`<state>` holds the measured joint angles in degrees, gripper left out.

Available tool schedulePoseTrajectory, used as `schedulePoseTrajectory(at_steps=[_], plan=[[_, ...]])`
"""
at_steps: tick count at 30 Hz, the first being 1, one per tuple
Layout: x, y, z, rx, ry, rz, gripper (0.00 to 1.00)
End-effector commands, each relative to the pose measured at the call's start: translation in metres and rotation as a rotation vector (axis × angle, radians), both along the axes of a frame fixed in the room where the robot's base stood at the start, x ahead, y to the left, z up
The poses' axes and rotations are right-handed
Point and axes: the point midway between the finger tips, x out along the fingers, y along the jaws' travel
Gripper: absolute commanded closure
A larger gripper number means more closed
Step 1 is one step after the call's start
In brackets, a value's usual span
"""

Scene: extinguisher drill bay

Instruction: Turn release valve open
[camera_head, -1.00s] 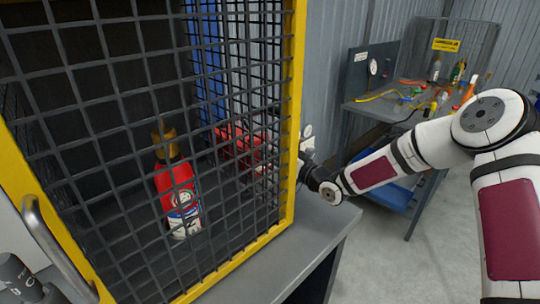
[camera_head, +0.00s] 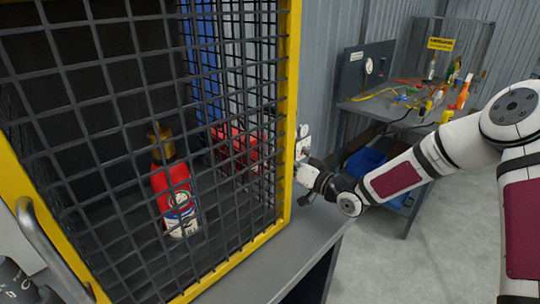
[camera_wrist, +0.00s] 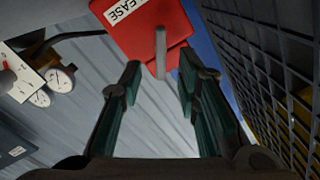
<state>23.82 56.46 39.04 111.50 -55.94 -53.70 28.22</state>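The release valve is a red box (camera_wrist: 150,32) with a white label ending in "EASE" and a light grey lever (camera_wrist: 160,52), at the top centre of the wrist view. My gripper (camera_wrist: 160,80) is open, its two green-padded fingers on either side of the lever's line. The lever's lower end is about level with the fingertips; I cannot tell whether it is between them. No contact shows. In the head view a red box (camera_head: 238,148) shows through the mesh, and my gripper (camera_head: 304,174) is partly hidden by the yellow post.
A yellow-framed mesh cage (camera_head: 289,120) with a red extinguisher (camera_head: 175,195) inside stands left of my arm. Its mesh runs close along the right of the wrist view. Gauges (camera_wrist: 60,78) are at the left there. A workbench (camera_head: 385,108) with bottles stands behind.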

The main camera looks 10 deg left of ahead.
Motion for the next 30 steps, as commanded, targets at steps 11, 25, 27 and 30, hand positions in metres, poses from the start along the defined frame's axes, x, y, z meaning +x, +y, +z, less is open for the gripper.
schedulePoseTrajectory(at_steps=[11, 25, 27, 30], plan=[[-0.034, -0.044, 0.000, 0.000, 0.001, -0.001, 0.70], [-0.037, -0.047, 0.000, 0.001, 0.000, -0.001, 0.70], [-0.037, -0.047, 0.000, 0.001, 0.000, -0.001, 0.70], [-0.037, -0.047, 0.000, 0.001, 0.001, 0.000, 0.70]])
